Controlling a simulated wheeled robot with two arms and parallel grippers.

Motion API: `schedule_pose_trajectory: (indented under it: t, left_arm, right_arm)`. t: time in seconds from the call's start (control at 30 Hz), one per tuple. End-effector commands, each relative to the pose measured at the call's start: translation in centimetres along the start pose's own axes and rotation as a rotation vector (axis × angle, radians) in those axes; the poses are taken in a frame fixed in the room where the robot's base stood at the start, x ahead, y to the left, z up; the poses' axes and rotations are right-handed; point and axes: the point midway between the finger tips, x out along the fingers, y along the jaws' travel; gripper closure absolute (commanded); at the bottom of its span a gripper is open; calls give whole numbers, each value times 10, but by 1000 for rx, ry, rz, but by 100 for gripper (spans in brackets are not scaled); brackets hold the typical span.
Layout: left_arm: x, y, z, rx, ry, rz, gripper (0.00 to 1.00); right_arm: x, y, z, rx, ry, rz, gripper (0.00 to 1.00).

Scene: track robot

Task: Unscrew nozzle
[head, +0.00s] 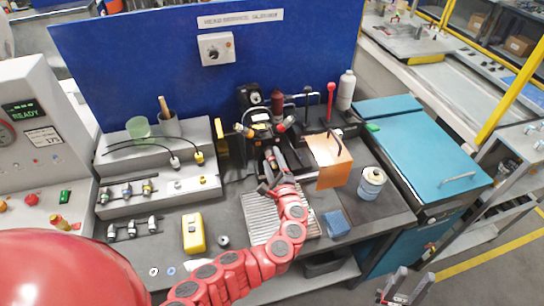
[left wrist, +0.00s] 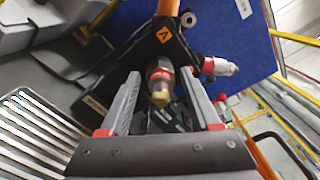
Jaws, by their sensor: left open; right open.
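A black head unit (head: 252,97) stands at the back of the workbench, with several nozzles around it. In the left wrist view a nozzle (left wrist: 160,92) with a red band and a brass-coloured tip points toward the camera, between the fingers of my left gripper (left wrist: 163,90). I see gaps on both sides of it. A second nozzle (left wrist: 218,67) with a silver body sticks out to the right. In the head view my left gripper (head: 270,160) is open in front of the head unit and hides part of it. My right gripper (head: 402,285) is open and empty at the bottom right, away from the bench.
A ribbed metal plate (head: 262,222) lies under my left arm. An orange sheet (head: 329,163) hangs close on the right. A stepped rack (head: 170,180) holds nozzles at left.

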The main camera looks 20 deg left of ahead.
Motion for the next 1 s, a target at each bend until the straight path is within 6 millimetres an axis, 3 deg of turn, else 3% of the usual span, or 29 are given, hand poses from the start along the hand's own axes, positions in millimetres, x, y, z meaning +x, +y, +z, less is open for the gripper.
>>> schedule_pose_trajectory:
  t: [1.0]
  left_arm:
    - [-1,-5,2,834,1,0,36]
  right_arm:
    - [70,4,-12,0,0,0,58]
